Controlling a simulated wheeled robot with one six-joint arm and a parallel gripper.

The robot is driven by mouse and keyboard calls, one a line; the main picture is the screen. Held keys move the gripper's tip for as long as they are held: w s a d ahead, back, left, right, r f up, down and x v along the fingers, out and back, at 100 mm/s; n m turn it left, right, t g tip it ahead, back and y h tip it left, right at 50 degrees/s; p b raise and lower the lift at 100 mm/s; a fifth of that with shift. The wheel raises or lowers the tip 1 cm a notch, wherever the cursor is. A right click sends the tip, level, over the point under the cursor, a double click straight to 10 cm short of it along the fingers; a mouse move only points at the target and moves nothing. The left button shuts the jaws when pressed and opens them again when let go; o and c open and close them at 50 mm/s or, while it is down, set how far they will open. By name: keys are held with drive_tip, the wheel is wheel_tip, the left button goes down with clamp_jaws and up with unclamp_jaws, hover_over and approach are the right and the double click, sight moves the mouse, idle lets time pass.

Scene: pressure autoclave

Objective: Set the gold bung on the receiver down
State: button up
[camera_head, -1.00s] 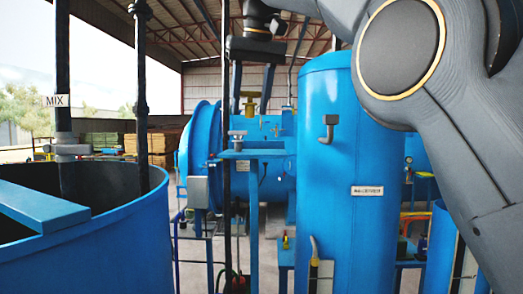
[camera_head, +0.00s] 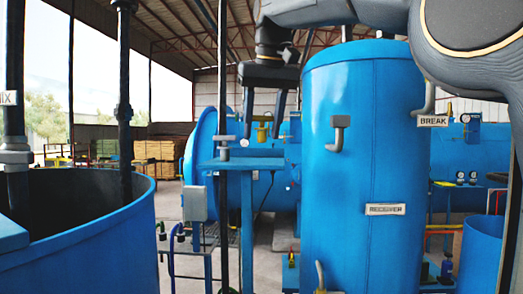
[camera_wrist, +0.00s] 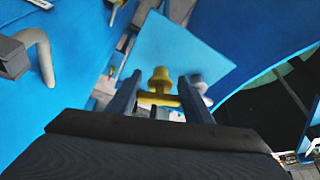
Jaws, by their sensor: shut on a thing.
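My gripper (camera_head: 263,119) hangs fingers down, left of the tall blue tank, shut on the gold bung (camera_head: 262,131). In the wrist view the gold bung (camera_wrist: 160,79) sits between the two fingers, its crosspiece reaching across to them. Behind it is a flat blue plate (camera_wrist: 182,48). In the head view the bung appears a little above this plate (camera_head: 238,164); whether it touches cannot be told. A silver-grey fitting (camera_head: 224,143) stands on the plate left of the bung.
An open blue tank (camera_head: 85,235) with dark posts fills the left. A thin dark pole (camera_head: 222,80) rises beside the plate. A grey bent pipe (camera_head: 338,133) juts from the tall tank, near my arm. The horizontal blue vessel (camera_head: 205,150) lies behind.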

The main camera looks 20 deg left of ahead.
sight(263, 138)
drive_tip(key=shift+f, duration=2.3)
drive_tip(key=shift+f, duration=0.1)
drive_tip(key=o, duration=1.1)
drive_tip(key=v, duration=1.2)
drive_tip(key=shift+a, duration=0.1)
